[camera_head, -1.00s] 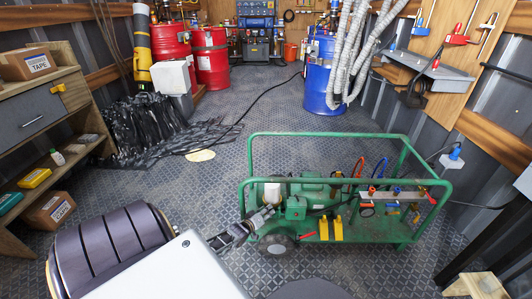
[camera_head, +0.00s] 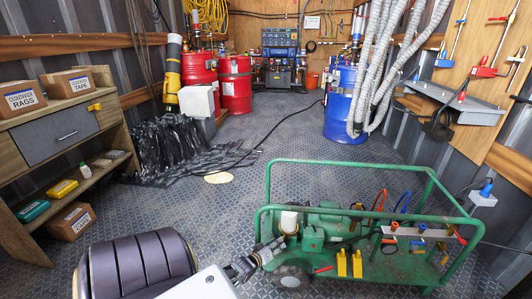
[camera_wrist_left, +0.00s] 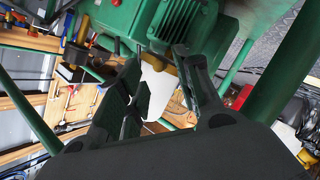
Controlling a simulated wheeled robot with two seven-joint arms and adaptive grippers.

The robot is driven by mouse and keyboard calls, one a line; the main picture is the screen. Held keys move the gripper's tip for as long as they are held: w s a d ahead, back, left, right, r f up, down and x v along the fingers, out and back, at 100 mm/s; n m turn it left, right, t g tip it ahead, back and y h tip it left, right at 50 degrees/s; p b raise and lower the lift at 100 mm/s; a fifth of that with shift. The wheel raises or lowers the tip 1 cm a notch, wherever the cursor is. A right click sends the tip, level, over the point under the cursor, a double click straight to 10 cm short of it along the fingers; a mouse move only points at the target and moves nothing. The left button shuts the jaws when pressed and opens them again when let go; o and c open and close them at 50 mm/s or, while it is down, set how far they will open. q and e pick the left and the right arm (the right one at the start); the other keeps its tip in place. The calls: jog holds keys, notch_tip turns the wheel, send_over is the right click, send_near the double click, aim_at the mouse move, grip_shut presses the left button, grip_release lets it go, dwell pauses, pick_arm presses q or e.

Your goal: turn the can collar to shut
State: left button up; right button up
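A small white can (camera_head: 289,221) with a gold-brown collar (camera_head: 289,233) sits at the left end of the green machine (camera_head: 312,238). In the left wrist view the white can (camera_wrist_left: 158,88) and its brass-coloured collar (camera_wrist_left: 157,62) show between the fingers. My left gripper (camera_head: 275,248) reaches in from the left, its fingertips close to the collar. In the left wrist view my left gripper (camera_wrist_left: 165,80) has its two fingers apart, one on each side of the can. I cannot tell whether a finger touches the collar. My right gripper is not in view.
A green tube frame (camera_head: 345,165) surrounds the machine, with one rail close by the can. Yellow feet (camera_head: 348,264) and a manifold with coloured handles (camera_head: 415,232) sit to the right. Red drums (camera_head: 236,85) and a blue drum (camera_head: 345,110) stand behind.

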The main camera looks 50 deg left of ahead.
pick_arm(q)
jog(key=v, duration=0.7)
jog(key=shift+s, duration=0.2)
dwell(0.4)
jog(key=shift+c, duration=0.3)
